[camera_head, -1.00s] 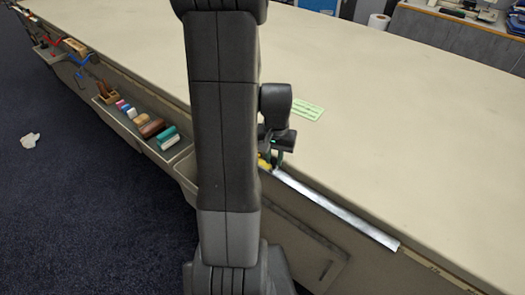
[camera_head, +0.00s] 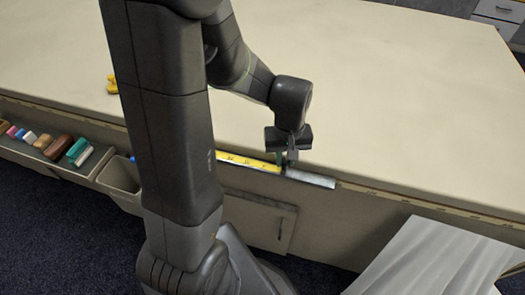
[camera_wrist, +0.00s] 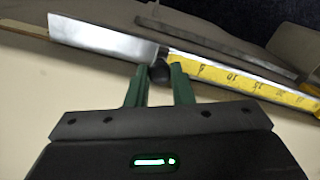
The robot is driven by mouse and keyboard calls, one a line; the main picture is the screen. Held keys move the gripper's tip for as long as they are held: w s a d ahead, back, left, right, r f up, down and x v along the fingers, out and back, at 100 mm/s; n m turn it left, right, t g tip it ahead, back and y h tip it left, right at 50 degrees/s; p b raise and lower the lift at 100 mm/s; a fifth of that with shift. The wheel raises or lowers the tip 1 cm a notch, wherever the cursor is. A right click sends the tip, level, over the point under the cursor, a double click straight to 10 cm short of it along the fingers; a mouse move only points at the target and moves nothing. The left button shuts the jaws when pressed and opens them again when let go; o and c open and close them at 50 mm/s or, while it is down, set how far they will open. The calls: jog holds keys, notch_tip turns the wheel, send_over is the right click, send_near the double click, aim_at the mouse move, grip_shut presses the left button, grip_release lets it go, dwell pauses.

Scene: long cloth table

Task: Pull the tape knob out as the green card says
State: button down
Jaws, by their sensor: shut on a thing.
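My gripper (camera_head: 287,160) is at the table's front edge. In the wrist view its green fingers (camera_wrist: 159,82) are shut on the dark round tape knob (camera_wrist: 160,71). The knob is at the joint between a plain silver metal strip (camera_wrist: 100,38) and a yellow tape (camera_wrist: 245,84) with black numbers. In the head view the yellow tape (camera_head: 247,161) runs left from the gripper along the edge, partly hidden by my arm. A short silver strip (camera_head: 312,179) runs right. The green card is not in view now.
The cloth table (camera_head: 400,110) is mostly clear. A yellow object (camera_head: 112,84) lies on it at left, partly behind my arm. A trough (camera_head: 50,150) with several blocks and a bin (camera_head: 120,180) hang at the front left. A white sheet (camera_head: 440,262) is at lower right.

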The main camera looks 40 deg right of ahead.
jog(key=shift+s+d, duration=1.2)
jog(key=shift+s, duration=0.15)
jog(key=shift+r, duration=0.1)
jog(key=c, duration=1.5)
grip_release()
jog(key=shift+r, duration=0.1)
notch_tip(320, 180, up, 14)
jog(key=shift+f, duration=0.2)
jog(key=shift+f, duration=0.1)
notch_tip(320, 180, down, 14)
jog(key=shift+a+r, duration=0.1)
